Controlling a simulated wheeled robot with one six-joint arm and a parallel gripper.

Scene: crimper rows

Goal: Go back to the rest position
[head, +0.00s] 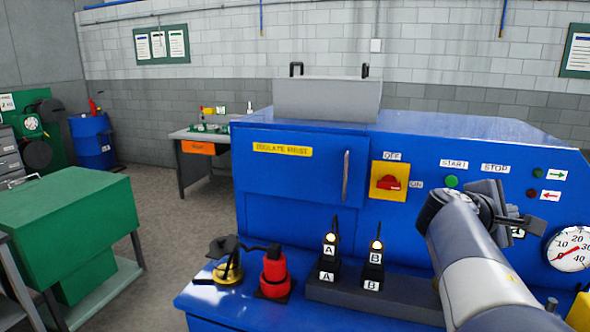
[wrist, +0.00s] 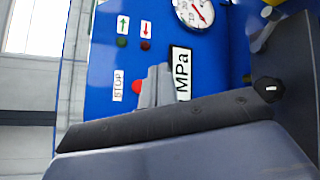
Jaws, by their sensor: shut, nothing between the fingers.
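My gripper (head: 532,222) is at the right of the head view, in front of the blue machine's (head: 300,188) control panel. It is shut and empty. My arm reaches up to it from the lower right corner. The gripper is beside the STOP label (head: 495,168) and left of the pressure gauge (head: 570,248), and it partly covers the MPa label. In the wrist view the panel appears turned on its side, with the gauge (wrist: 194,12), the MPa label (wrist: 181,74) and the red stop button (wrist: 138,88) close by.
A red rotary switch (head: 389,183) is on the panel. Two black devices marked A (head: 328,250) and B (head: 374,258), a red tool (head: 274,270) and a brass-based part (head: 228,272) stand on the front ledge. A green cabinet (head: 68,225) stands left, with open floor between.

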